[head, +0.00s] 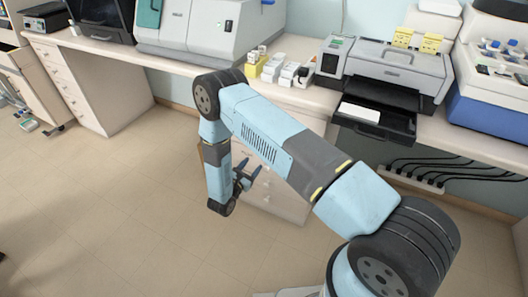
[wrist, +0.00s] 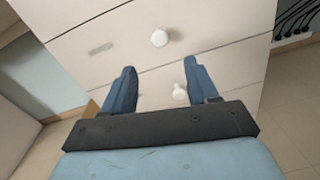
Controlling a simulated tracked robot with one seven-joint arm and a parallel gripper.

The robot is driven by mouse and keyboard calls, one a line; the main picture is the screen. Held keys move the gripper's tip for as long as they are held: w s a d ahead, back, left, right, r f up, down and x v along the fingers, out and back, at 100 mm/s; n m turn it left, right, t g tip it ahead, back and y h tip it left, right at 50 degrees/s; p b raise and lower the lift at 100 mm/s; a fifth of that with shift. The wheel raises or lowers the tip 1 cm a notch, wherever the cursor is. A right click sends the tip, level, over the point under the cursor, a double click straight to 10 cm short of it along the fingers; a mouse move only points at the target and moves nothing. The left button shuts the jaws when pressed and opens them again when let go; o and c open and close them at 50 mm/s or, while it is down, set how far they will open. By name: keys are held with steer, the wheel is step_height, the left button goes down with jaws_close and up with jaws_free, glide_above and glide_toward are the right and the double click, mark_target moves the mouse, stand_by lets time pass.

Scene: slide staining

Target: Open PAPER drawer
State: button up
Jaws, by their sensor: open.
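A white drawer cabinet (head: 272,190) stands under the bench, partly hidden behind my arm. In the wrist view its drawer fronts (wrist: 110,28) fill most of the picture and look closed. One round white knob (wrist: 159,38) shows just beyond my fingertips. A second white knob (wrist: 180,93) shows between the fingers, nearer the gripper body. A small grey label (wrist: 101,49) is on the front with the first knob; its text is unreadable, so I cannot tell which drawer is PAPER. My gripper (wrist: 160,67) is open and empty, facing the fronts. The gripper also shows in the head view (head: 246,176).
Another drawer cabinet (head: 85,85) stands under the bench at the left. A printer (head: 390,75) with its tray out, small boxes (head: 285,70) and several machines stand on the bench. Cables and a power strip (head: 415,180) are at the right. The floor (head: 110,215) at left is clear.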

steer(key=x, duration=1)
steer(key=shift+w+d, duration=0.15)
steer(key=shift+w, duration=0.2)
jaws_close()
